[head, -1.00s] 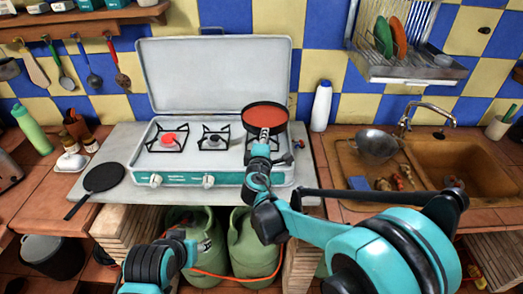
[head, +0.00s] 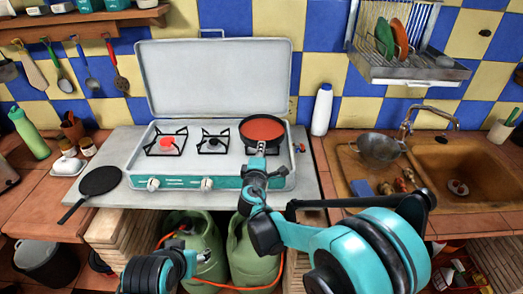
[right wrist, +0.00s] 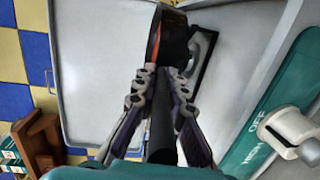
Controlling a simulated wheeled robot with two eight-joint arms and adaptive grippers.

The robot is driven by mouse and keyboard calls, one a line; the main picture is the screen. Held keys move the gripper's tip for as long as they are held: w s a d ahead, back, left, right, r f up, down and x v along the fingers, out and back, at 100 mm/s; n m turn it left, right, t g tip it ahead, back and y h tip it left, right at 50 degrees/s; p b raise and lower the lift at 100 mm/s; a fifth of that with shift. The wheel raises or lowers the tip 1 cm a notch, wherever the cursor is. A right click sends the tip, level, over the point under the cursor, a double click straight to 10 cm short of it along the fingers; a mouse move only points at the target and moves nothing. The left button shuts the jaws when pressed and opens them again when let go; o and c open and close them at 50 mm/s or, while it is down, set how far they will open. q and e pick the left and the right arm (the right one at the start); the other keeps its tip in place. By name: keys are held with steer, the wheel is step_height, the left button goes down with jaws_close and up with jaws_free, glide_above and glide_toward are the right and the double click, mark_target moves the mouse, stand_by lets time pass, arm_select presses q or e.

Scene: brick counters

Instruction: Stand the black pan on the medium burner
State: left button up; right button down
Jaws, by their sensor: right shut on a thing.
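A pan (head: 262,128) with a black outside and a red-orange inside is over the right burner of the white camping stove (head: 226,168), hiding that burner in the head view. My right gripper (head: 261,150) is shut on the pan's dark handle; in the right wrist view, its fingers (right wrist: 160,80) close around the handle (right wrist: 162,135). The pan's dark side (right wrist: 172,42) is beside a burner grate (right wrist: 205,52); I cannot tell if it touches. A flat all-black pan (head: 100,181) lies on the left counter. The left burner (head: 167,142) and middle burner (head: 213,142) are bare.
The stove's raised lid (head: 215,80) stands behind the burners. A white bottle (head: 322,110) stands right of the stove, before the sink (head: 462,180) and a metal strainer (head: 379,149). Green gas bottles (head: 255,250) stand below. Free counter lies left of the stove.

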steer(key=c, duration=1.6)
jaws_free()
